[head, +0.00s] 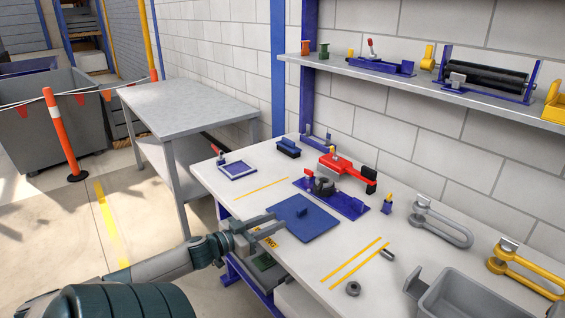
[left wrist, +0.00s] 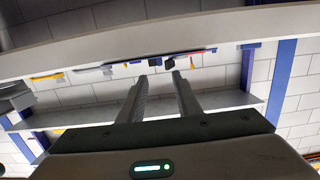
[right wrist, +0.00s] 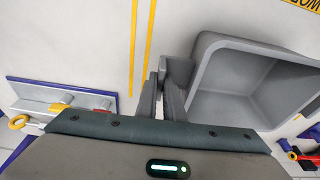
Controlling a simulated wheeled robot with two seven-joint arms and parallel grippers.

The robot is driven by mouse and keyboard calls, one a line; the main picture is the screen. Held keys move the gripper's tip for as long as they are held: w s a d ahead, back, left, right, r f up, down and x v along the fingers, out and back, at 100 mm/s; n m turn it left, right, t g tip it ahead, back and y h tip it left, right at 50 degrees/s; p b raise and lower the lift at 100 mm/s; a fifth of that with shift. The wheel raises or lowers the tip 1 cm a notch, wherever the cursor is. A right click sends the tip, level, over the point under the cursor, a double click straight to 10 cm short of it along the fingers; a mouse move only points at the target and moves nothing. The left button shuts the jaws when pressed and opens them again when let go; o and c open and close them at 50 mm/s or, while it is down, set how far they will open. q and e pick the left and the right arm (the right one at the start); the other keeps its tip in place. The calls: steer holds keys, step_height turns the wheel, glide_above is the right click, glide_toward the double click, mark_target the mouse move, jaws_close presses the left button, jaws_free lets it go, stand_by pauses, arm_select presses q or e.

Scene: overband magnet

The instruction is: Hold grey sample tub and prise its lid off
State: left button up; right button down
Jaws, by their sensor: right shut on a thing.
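The grey sample tub (head: 472,297) stands at the near right of the bench, open at the top; its inside looks empty. It also shows in the right wrist view (right wrist: 225,65). My right gripper (right wrist: 163,88) is shut on the tab at the tub's side. A flat blue lid (head: 315,229) with a small block handle lies on the bench, apart from the tub. My left gripper (head: 277,224) is open at the lid's near left edge; whether it touches the lid cannot be told. Its fingers (left wrist: 161,70) stand apart in the left wrist view.
Grey (head: 440,222) and yellow (head: 520,272) shackles lie along the back right. A dark ring (head: 353,289) and a small cylinder (head: 387,254) lie left of the tub. A shelf (head: 420,82) overhangs the back.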

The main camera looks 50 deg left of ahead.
stand_by(0.3)
steer(key=c, duration=1.8)
jaws_free()
steer(key=shift+r, duration=0.1)
steer(key=v, duration=1.2)
arm_select(q)
steer(key=shift+r, duration=0.1)
